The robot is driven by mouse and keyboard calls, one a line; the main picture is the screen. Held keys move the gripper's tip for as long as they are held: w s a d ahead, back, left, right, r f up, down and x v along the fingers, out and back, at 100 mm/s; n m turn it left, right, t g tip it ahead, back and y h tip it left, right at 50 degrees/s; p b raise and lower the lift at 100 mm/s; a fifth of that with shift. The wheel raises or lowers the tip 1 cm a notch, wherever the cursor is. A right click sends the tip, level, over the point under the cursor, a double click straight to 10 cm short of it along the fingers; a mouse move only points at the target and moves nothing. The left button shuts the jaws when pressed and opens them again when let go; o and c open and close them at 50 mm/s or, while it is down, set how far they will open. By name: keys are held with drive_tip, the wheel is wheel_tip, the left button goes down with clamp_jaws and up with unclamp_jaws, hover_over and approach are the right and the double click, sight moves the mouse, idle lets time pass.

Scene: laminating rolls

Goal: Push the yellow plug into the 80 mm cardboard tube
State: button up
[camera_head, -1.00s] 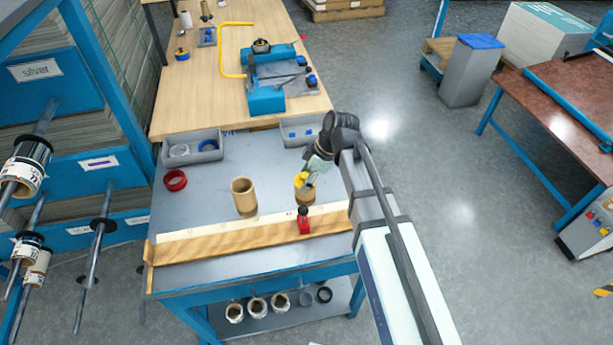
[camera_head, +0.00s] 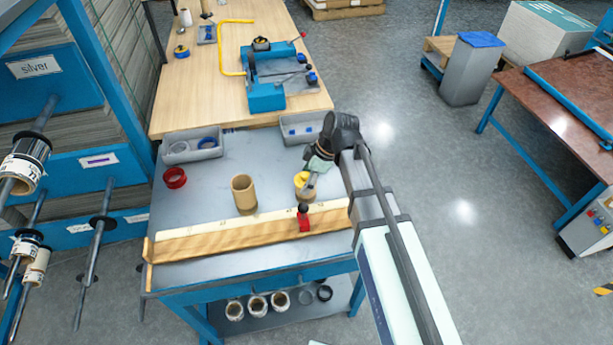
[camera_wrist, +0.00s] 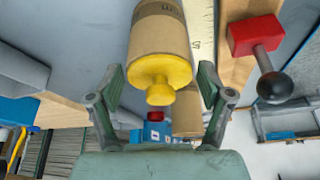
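The yellow plug (camera_wrist: 160,77) sits at the end of a cardboard tube (camera_wrist: 158,32), its flange against the tube's rim and its knob facing the wrist camera. In the head view, the plug (camera_head: 302,178) tops the right-hand tube (camera_head: 304,194), which stands upright on the grey table. My gripper (camera_wrist: 161,84) is open, with one finger on each side of the plug and visible gaps to it. In the head view, my gripper (camera_head: 309,184) is just above and right of this tube and partly hides it.
A second tube (camera_head: 244,194) stands to the left, with a red ring (camera_head: 175,178) beyond it. A wooden rail (camera_head: 240,235) with a red black-knobbed stop (camera_head: 304,218) runs along the front. Grey bins (camera_head: 193,149) stand at the back. The middle back of the table is clear.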

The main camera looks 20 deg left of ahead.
drive_tip(key=shift+w, duration=0.1)
drive_tip(key=shift+r, duration=0.25)
